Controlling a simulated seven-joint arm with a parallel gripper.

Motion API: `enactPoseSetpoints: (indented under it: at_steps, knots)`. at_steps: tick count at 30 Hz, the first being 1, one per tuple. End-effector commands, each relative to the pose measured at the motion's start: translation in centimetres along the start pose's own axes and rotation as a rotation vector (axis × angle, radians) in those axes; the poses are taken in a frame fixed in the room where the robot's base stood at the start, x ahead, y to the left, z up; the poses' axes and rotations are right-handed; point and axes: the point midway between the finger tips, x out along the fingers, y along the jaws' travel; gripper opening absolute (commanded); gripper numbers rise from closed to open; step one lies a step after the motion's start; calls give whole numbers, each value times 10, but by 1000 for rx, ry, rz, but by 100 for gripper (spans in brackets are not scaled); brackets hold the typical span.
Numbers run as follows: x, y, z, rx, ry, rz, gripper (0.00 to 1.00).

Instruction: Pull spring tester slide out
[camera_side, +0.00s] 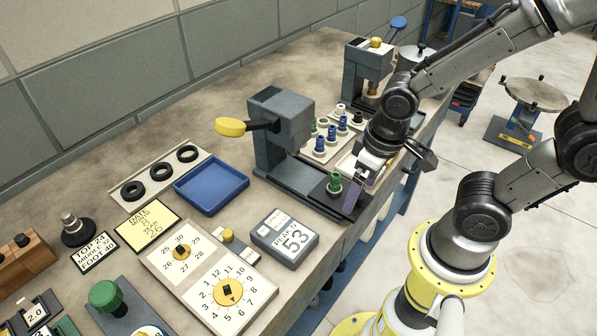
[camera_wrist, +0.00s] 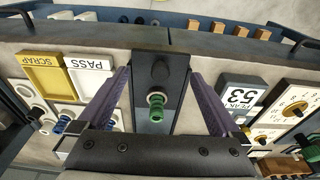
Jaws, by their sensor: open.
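The spring tester (camera_side: 282,130) is a dark grey press with a yellow-ended lever (camera_side: 231,127). Its slide (camera_side: 318,187) lies low at the front and carries a green spring (camera_side: 334,183). In the wrist view the slide is a dark strip (camera_wrist: 177,118) with the green spring (camera_wrist: 157,108) and a dark knob (camera_wrist: 160,70) nearer the table edge. My gripper (camera_side: 354,198) is open at the slide's front end. In the wrist view my gripper (camera_wrist: 158,76) has one purple finger on each side of the strip, with the knob between the tips. Finger contact cannot be told.
A PEAK display (camera_side: 285,238) reading 53 stands left of the slide. PASS (camera_wrist: 90,78) and SCRAP (camera_wrist: 42,72) trays and rows of springs lie on its other side. A blue tray (camera_side: 211,186) is further left.

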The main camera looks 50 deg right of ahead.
Motion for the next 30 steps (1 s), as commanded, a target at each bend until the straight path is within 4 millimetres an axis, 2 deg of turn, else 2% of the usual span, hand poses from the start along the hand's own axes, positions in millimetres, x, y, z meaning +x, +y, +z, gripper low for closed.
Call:
enactPoseSetpoints:
  at_steps: [24,30]
  knots:
    - [-58,0,-10,0,3,-1,100]
    - [-67,0,-10,0,2,-1,100]
